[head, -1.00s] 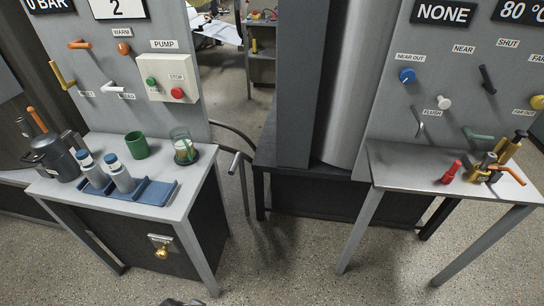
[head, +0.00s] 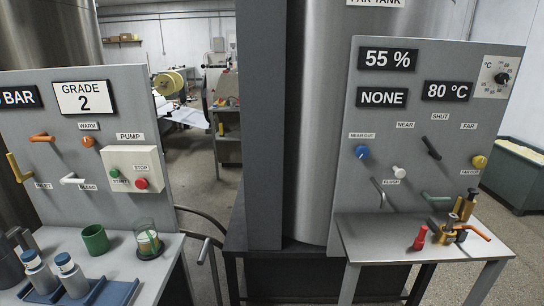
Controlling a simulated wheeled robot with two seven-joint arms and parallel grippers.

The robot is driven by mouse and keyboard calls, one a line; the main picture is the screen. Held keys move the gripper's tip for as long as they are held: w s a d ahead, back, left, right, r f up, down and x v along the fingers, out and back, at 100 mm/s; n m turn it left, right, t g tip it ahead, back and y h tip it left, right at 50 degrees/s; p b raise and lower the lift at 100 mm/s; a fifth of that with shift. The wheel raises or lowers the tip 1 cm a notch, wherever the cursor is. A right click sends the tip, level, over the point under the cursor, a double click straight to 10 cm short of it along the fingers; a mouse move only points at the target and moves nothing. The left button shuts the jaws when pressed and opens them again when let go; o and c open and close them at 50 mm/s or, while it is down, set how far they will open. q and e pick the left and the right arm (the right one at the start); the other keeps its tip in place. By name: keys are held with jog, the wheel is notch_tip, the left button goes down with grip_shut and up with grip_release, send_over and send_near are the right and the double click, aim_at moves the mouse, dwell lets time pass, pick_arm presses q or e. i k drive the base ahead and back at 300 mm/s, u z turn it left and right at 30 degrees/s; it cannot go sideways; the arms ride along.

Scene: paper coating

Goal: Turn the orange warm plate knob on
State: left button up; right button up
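The orange warm plate knob (head: 88,141) sits on the left grey panel (head: 125,88), just under the WARM label (head: 88,126). It is a small round knob, and its setting is too small to read. Neither of my grippers shows in the head view.
Right of the knob is the pump box (head: 133,170) with green and red buttons. An orange lever (head: 42,138) is to its left and a white lever (head: 72,179) below. The table below holds a green cup (head: 95,239), a glass beaker (head: 148,241) and white bottles (head: 70,275).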

aim_at(87, 142)
jog(key=u, duration=1.25)
jog(key=k, duration=0.6)
jog(key=z, duration=0.6)
jog(key=k, duration=0.7)
jog(key=u, duration=0.4)
jog(key=i, duration=0.65)
jog(key=u, duration=0.5)
jog(key=i, duration=0.75)
jog(key=z, duration=0.95)
jog(key=i, duration=0.5)
jog(key=z, duration=0.6)
